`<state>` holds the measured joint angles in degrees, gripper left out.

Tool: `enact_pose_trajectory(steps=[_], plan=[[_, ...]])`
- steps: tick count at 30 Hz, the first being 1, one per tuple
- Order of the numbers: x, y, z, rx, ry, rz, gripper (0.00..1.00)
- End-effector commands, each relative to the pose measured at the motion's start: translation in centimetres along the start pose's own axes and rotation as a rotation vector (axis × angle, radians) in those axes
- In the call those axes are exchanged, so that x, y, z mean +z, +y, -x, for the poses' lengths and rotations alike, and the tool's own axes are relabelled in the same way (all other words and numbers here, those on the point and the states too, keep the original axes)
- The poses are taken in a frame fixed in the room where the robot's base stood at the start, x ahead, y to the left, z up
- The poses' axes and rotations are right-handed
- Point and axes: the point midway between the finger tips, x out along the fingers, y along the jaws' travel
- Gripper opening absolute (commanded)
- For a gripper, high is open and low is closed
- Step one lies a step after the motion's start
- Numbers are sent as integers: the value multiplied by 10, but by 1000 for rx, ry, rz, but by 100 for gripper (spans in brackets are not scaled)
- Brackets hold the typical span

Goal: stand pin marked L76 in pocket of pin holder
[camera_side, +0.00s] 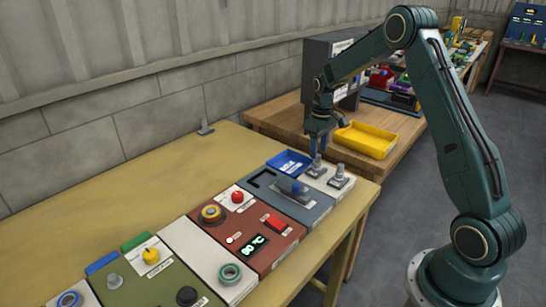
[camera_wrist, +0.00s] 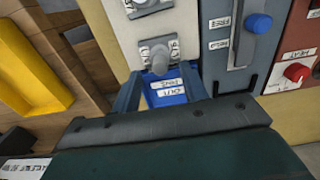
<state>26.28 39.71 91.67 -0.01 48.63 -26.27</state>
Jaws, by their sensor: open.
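Two grey pins stand upright in grey square seats on a pale panel (camera_side: 326,184) at the far end of the row. The nearer-to-gripper pin (camera_side: 317,168) also shows in the wrist view (camera_wrist: 160,62); the other pin (camera_side: 339,174) is to its right in the side view. Small labels sit beside the seats, but I cannot read L76 on either. My gripper (camera_side: 320,147) is open, pointing down over the first pin. In the wrist view its fingers (camera_wrist: 158,85) lie on either side of that pin's head, apparently empty. I cannot tell how deep the fingers reach.
A blue tray (camera_side: 279,164) with a white label is close beside the pins. A grey-blue panel (camera_side: 300,212) with a blue knob and a red-brown panel (camera_side: 262,258) with buttons adjoin. A yellow bin (camera_side: 366,139) stands on the wooden bench behind.

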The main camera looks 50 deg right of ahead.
Motion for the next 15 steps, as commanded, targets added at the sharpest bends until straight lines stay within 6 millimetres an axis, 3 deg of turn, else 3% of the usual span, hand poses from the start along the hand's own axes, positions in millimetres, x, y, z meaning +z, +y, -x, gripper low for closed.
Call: enact_pose_trajectory(steps=[15], plan=[[0, 0, -24, 0, -1, 0, 44]])
